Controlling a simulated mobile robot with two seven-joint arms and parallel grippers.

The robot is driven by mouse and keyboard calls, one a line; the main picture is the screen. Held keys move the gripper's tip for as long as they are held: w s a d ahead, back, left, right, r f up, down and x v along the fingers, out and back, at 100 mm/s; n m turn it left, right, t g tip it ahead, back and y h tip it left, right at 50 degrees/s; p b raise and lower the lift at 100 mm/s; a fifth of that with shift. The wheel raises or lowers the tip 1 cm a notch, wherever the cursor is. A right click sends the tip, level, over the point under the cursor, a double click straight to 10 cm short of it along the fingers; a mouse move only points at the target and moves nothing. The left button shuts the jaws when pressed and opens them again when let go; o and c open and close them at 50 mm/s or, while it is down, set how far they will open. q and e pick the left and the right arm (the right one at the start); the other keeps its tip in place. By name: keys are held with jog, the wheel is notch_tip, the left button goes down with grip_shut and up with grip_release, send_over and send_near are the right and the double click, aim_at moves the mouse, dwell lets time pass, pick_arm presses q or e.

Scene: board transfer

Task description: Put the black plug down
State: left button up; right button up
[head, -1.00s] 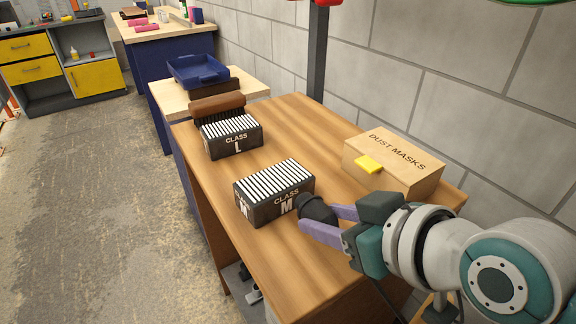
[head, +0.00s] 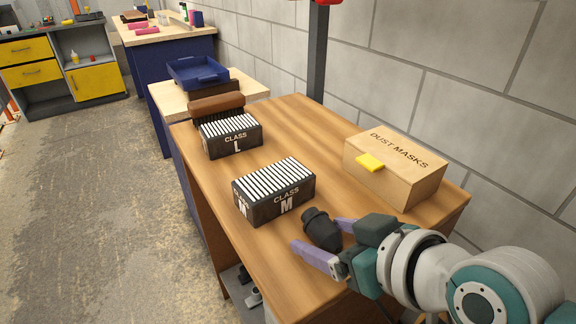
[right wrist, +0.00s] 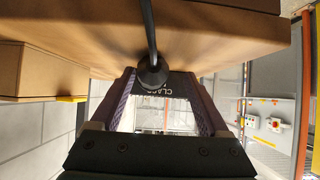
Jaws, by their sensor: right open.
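The black plug (head: 320,229) is on the wooden table (head: 262,262), in front of the CLASS M box and slightly tilted in the picture. My right gripper (head: 317,236) is open, with its two purple fingers spread to either side of the plug. A gap shows between the plug and the near finger; contact with the far finger is hard to tell. In the right wrist view the plug (right wrist: 152,76) sits between the open fingers, with a dark cable running from it. My left gripper is not in view.
The CLASS M box (head: 273,192) stands just behind the plug, and the CLASS L box (head: 231,137) farther back. A DUST MASKS carton (head: 394,168) with a yellow block (head: 370,163) stands to the right, by the block wall. Bare tabletop lies left of the gripper.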

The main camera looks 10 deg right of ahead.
jog(key=shift+s+r, duration=0.1)
jog(key=shift+r, duration=0.2)
jog(key=s+d+r+m+g+h+p, duration=0.1)
jog(key=s+d+r+g, duration=0.2)
jog(key=s, duration=0.7)
jog(key=s+d+r+m+g+h+p, duration=0.1)
jog(key=s+d+r+g+h+p, duration=0.1)
jog(key=s, duration=0.8)
notch_tip(320, 180, up, 2)
jog(key=shift+s+d+g+h, duration=0.3)
jog(key=shift+d+g, duration=0.35)
jog(key=shift+g, duration=0.35)
